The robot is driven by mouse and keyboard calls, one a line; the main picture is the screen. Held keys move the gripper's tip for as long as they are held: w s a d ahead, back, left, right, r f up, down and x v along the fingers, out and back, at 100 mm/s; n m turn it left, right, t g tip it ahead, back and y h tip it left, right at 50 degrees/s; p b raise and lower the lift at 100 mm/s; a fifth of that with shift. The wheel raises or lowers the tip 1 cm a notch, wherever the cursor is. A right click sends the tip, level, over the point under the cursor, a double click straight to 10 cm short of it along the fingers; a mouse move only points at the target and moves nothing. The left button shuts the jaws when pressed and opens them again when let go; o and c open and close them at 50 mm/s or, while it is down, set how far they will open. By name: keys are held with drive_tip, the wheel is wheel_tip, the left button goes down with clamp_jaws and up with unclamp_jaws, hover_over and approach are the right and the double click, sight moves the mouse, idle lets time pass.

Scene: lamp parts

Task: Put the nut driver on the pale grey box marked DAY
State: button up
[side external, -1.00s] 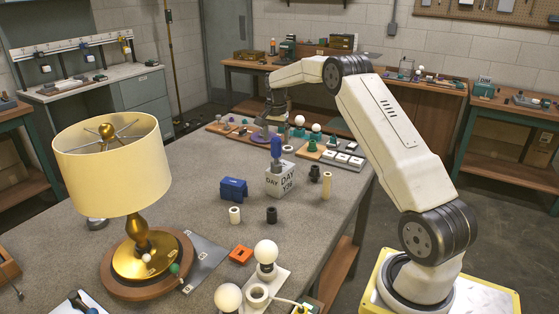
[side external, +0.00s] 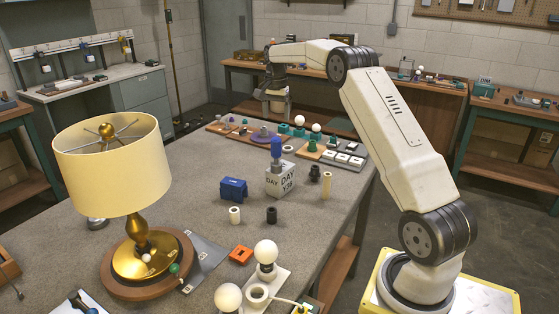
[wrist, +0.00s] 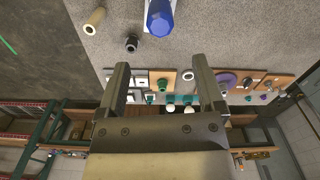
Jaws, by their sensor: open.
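The nut driver (side external: 277,149), with its blue handle up, stands upright on top of the pale grey box marked DAY (side external: 281,182). Its lower end is small, and I cannot tell whether it rests on the top or sits in an opening. In the wrist view the blue handle (wrist: 159,20) shows at the top edge, beyond my fingertips. My gripper (wrist: 160,62) is open, with nothing between its fingers. In the side view it hangs at the far end of the table, behind and apart from the box and the nut driver.
Boards with knobs, bulbs and switches (side external: 345,156) line the table's far edge. A blue block (side external: 233,189), short tubes (side external: 235,215), a dark cylinder (side external: 271,215) and a tan tube (side external: 326,185) stand around the box. A lamp (side external: 110,170) fills the near left. The table's left middle is clear.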

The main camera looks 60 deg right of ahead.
drive_tip(key=s+a+f+n, duration=0.1)
drive_tip(key=a+f+n, duration=0.15)
drive_tip(key=a, duration=0.45)
drive_tip(key=s+a+f+n+t, duration=0.1)
drive_tip(key=a+n, duration=0.2)
drive_tip(key=a, duration=0.3)
drive_tip(key=s+a+f+n, duration=0.1)
drive_tip(key=s+a+n, duration=0.15)
drive_tip(key=a, duration=0.45)
drive_tip(key=s+a+f+n, duration=0.3)
drive_tip(key=s+a+n, duration=0.1)
drive_tip(key=s+a, duration=0.3)
drive_tip(key=s+a+f+n+t, duration=0.1)
drive_tip(key=s+a+f+n, duration=0.2)
drive_tip(key=s+a, duration=0.4)
drive_tip(key=shift+s+f+n+t, duration=0.3)
drive_tip(key=shift+s+n, duration=0.3)
drive_tip(key=shift+s, duration=0.6)
